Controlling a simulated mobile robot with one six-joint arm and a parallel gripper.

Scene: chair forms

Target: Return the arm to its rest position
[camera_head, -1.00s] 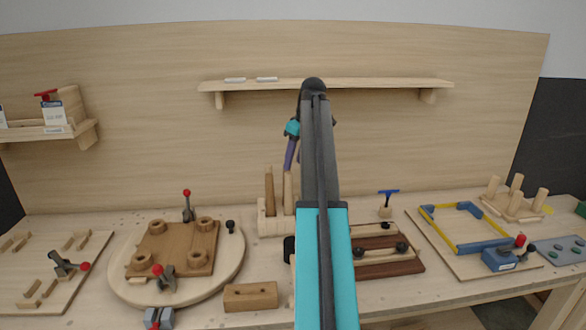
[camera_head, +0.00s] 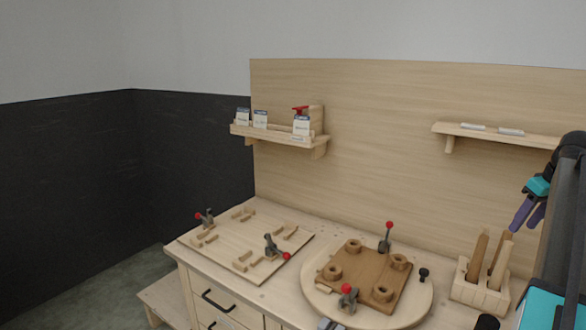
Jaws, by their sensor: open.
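My arm (camera_head: 566,210), dark grey with a teal section, rises along the right edge of the head view and is partly cut off. My gripper (camera_head: 524,220) hangs beside it, teal at the top with two purple fingers pointing down. The fingers are a little apart, and I see nothing between them. In the picture it lies in front of the wooden back panel (camera_head: 370,160), just above the wooden block with upright handles (camera_head: 466,290).
The workbench holds a board with small blocks and red-tipped clamps (camera_head: 225,245) and a round board (camera_head: 420,305) bearing a brown plate (camera_head: 365,275). A left shelf (camera_head: 280,136) holds cards and a red-topped item. A second shelf (camera_head: 490,134) is near my arm. Floor shows at left.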

